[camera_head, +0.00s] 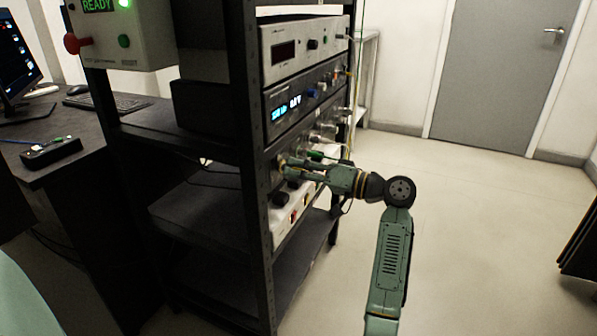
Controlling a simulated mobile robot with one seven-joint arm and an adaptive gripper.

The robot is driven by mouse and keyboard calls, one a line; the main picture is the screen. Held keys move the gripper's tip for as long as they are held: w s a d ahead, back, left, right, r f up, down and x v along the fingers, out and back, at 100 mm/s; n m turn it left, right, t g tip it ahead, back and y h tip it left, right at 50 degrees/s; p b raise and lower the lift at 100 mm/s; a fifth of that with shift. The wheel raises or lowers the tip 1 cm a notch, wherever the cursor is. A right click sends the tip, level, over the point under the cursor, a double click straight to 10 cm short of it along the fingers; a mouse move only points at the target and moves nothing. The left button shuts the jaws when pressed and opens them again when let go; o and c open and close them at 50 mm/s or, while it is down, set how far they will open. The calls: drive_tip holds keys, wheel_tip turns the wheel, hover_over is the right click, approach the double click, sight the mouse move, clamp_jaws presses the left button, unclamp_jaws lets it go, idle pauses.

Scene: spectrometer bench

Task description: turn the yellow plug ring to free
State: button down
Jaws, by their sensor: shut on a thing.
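My gripper (287,166) reaches leftward to the front of the equipment rack, at the panel below the unit with the blue display. Its fingers are shut on a small yellowish part at the panel, which I take to be the yellow plug ring (281,161). The fingers hide most of the ring, and its turn position is too small to tell.
The rack (257,200) has dark upright posts close to my gripper. Several connectors and a green plug (316,155) sit right beside the fingers. A white unit (290,218) with knobs is below.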

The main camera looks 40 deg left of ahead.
drive_tip(key=c, duration=1.5)
unclamp_jaws()
drive_tip(key=shift+o, duration=0.2)
drive_tip(key=v, duration=1.2)
